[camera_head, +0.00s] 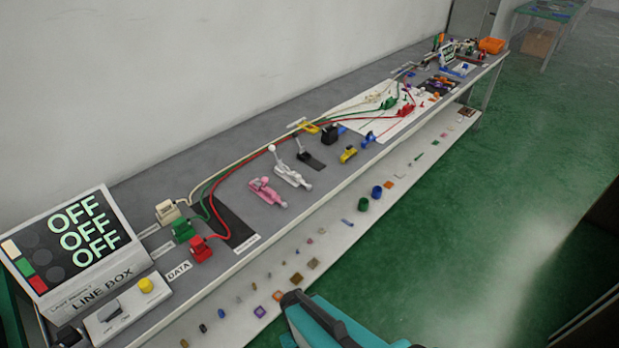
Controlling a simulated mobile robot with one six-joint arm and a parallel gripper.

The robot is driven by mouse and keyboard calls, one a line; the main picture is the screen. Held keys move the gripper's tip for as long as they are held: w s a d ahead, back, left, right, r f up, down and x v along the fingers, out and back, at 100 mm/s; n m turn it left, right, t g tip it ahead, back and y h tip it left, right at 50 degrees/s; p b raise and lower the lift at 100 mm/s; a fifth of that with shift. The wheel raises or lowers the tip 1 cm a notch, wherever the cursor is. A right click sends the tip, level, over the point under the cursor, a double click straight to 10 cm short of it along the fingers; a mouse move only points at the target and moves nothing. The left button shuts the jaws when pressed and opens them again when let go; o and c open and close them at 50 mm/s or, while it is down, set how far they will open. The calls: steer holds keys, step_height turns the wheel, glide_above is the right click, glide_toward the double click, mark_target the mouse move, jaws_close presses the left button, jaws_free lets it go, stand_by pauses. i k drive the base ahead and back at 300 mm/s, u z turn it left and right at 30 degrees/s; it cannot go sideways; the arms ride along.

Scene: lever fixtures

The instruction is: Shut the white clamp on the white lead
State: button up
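The white lead (247,159) runs from a cream plug block (167,211) beside the line box along the back of the bench to a white sheet. A small cream clamp-like piece (373,98) is at its far end on the sheet, too small to tell open or shut. A larger white lever clamp (291,174) stands mid-bench, in front of the leads, its handle with a white knob raised. The lead passes behind it, apart from it. Part of my teal and black arm shows at the bottom; no gripper fingers can be made out.
A pink clamp (267,191) stands next to the white one. Green (182,230) and red (200,249) plug blocks have their own leads. The line box (77,245) reads OFF on three lines. Small parts lie on the lower shelf (330,239). Green floor is open at right.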

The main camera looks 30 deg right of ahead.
mark_target(271, 148)
steer(key=u, duration=0.7)
steer(key=k, duration=0.5)
steer(key=u, duration=0.15)
